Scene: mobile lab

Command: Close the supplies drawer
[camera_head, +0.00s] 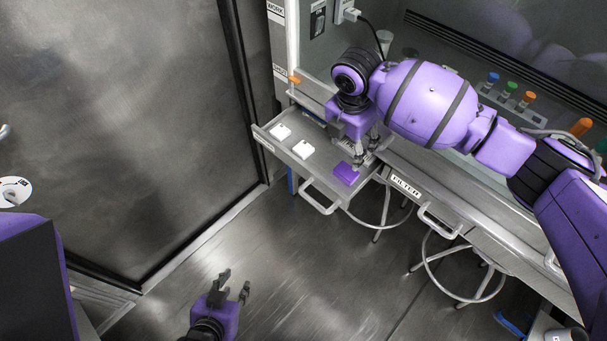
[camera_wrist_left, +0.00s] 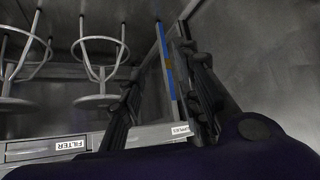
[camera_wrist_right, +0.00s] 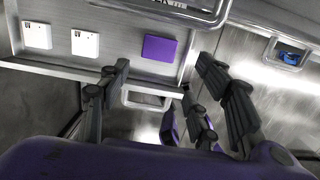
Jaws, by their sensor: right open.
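The supplies drawer (camera_head: 283,153) is pulled out from the counter. Its handle (camera_head: 321,196) is on the front, which faces lower left. Two white boxes (camera_head: 281,131) and a purple box (camera_head: 346,173) lie in it. My right gripper (camera_head: 364,158) is open, above the drawer's right end, close beside the purple box; contact is unclear. The drawer's front edge (camera_wrist_right: 40,67) crosses behind its fingers in the right wrist view. My left gripper (camera_head: 234,282) is open and empty, low over the floor in front of the drawer. The drawer's SUPPLIES label (camera_wrist_left: 180,130) shows in the left wrist view.
The FILTER drawer (camera_head: 404,187) is shut, to the right along the counter. Stools (camera_head: 455,262) stand under the counter. A tall dark door (camera_head: 110,120) is at left. Colored-cap tubes (camera_head: 508,90) stand on the counter. The floor (camera_head: 320,270) is clear in the middle.

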